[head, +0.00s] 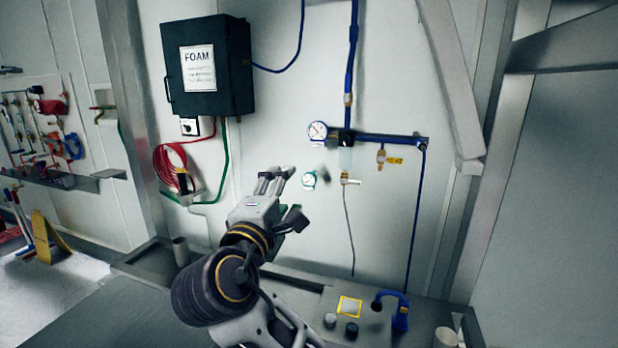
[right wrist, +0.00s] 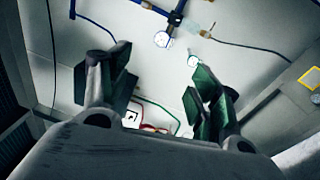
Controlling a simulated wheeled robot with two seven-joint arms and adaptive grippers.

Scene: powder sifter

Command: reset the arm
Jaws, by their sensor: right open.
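My right gripper (head: 284,192) is raised in the middle of the head view, above the grey bench and in front of the white wall. In the right wrist view its two fingers (right wrist: 160,95) stand wide apart with nothing between them. It appears apart from the gauges and pipes on the wall. My right arm reaches up from the bottom of the head view and hides part of the bench. My left gripper is not in either view.
A black FOAM box (head: 236,90) hangs on the wall, with a coiled red hose (head: 168,165) below. Blue pipes (head: 385,137) with a white gauge (head: 318,131) run along the wall. A panel with knobs (head: 330,320) and a blue curved fitting (head: 402,315) sit on the bench (head: 110,310).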

